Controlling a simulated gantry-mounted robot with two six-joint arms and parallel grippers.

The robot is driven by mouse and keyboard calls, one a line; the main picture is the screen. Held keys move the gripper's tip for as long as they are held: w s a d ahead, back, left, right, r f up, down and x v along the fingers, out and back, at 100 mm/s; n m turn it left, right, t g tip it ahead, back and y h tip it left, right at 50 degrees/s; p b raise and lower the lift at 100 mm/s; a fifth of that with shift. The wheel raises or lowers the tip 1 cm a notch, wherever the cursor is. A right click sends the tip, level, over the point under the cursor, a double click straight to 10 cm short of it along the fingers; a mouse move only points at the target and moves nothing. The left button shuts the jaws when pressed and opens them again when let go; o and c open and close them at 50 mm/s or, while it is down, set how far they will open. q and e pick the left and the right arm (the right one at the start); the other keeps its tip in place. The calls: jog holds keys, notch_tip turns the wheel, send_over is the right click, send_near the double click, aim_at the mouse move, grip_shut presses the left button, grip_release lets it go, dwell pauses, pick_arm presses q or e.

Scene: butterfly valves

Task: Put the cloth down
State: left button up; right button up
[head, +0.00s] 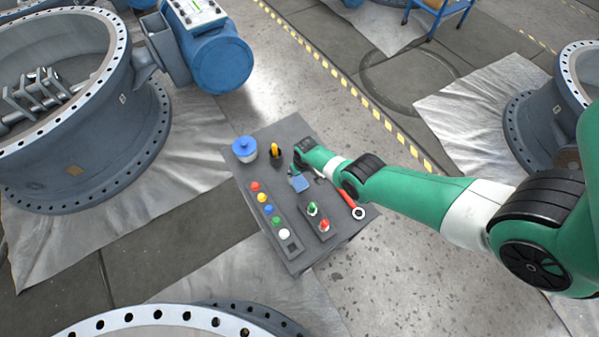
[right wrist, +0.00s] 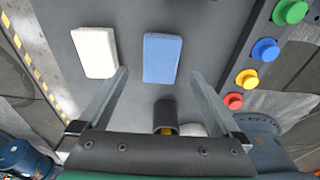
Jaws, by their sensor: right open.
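A flat blue pad (head: 299,184), which may be the cloth, lies on the dark tabletop (head: 285,131). The right wrist view shows this blue pad (right wrist: 162,58) with a white pad (right wrist: 95,52) to its left, both lying flat and apart. I cannot tell for certain which is the cloth. My right gripper (right wrist: 160,72) is open and empty, its fingertips to either side of the lower part of the blue pad in that view. Its height above the table is unclear. In the head view the right gripper (head: 311,176) is small beside the blue pad. My left gripper is not in view.
A strip of coloured buttons (head: 269,217), a blue-lidded pot (head: 245,149), a dark holder with a yellow item (head: 275,152), a red-handled tool (head: 349,203) and a plate with knobs (head: 318,218) crowd the table. Large flanged valves (head: 140,150) stand around it.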

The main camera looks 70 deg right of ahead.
pick_arm(q)
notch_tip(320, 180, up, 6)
jog(key=p, duration=0.4)
